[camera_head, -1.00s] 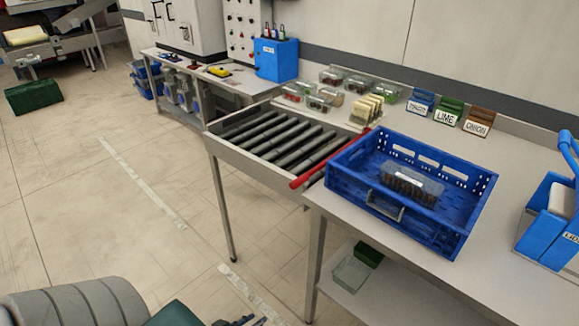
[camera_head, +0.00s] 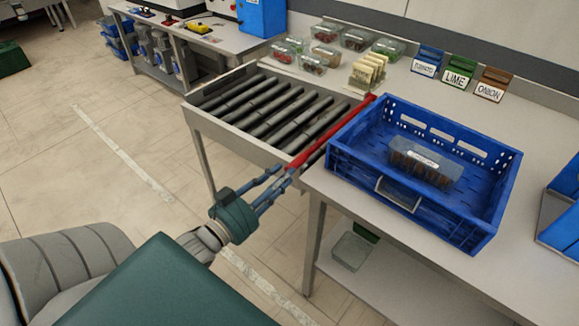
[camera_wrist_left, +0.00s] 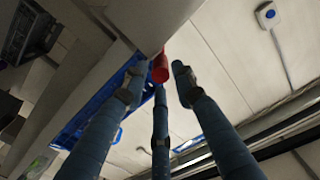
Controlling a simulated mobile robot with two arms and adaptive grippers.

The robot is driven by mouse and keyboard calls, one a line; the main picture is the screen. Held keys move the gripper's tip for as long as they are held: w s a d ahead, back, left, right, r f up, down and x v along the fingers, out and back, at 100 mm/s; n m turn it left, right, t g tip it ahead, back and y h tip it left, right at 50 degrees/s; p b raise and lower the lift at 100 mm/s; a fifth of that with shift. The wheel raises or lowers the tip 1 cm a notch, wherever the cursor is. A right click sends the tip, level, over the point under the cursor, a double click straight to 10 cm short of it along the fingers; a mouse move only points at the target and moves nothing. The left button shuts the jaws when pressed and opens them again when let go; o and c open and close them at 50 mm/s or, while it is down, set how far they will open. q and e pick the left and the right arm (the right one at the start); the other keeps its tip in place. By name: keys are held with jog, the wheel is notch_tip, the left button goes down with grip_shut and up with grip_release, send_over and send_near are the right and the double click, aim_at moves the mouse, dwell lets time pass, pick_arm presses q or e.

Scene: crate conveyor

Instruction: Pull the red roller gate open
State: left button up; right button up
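The red roller gate (camera_head: 330,135) is a long red bar lying across the near end of the roller conveyor (camera_head: 262,108), between the rollers and the blue crate. Its front end sticks out past the conveyor's front edge. My left gripper (camera_head: 281,178) reaches up from below left, with its fingertips close to that front end. In the left wrist view, the red bar end (camera_wrist_left: 160,68) shows between the spread blue fingers (camera_wrist_left: 158,80). The fingers look open; I cannot tell whether any touches the bar. My right gripper is not in view.
The blue crate (camera_head: 345,168) stands on the table right of the gate, with a clear container (camera_head: 425,166) inside. Several small tubs and label stands are behind. A metal table leg (camera_head: 314,240) stands below the gate. The floor left of the conveyor is free.

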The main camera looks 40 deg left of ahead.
pick_arm(q)
jog(key=w, duration=0.3)
jog(key=shift+d+r, duration=0.1)
jog(key=shift+d, duration=0.05)
jog(key=shift+w, duration=0.25)
grip_shut()
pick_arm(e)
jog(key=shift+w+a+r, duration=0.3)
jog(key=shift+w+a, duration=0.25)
